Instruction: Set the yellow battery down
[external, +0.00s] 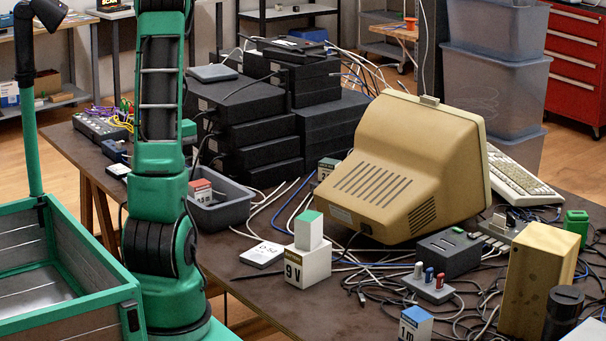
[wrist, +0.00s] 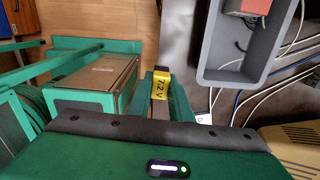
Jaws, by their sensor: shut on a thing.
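The yellow battery (wrist: 160,88), with "7.2 V" in dark print, shows in the middle of the wrist view. My gripper (wrist: 161,80) is shut on it; green and dark jaw parts cover much of it. The battery is left of the grey open tray, apart from it in this view. I cannot tell its height or whether it touches anything. In the external view my arm hides the battery and most of the gripper. The grey tray (external: 220,211) stands on the dark table (external: 270,290) just right of my arm, with a red-topped battery (external: 200,192) inside.
Stacked black boxes (external: 240,105) stand behind the tray. A beige monitor (external: 405,165) fills the table's middle. A 9 V battery (external: 307,265) with a green-topped block on it and a flat white box (external: 263,254) stand nearer the front. Loose cables (external: 285,200) run between them.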

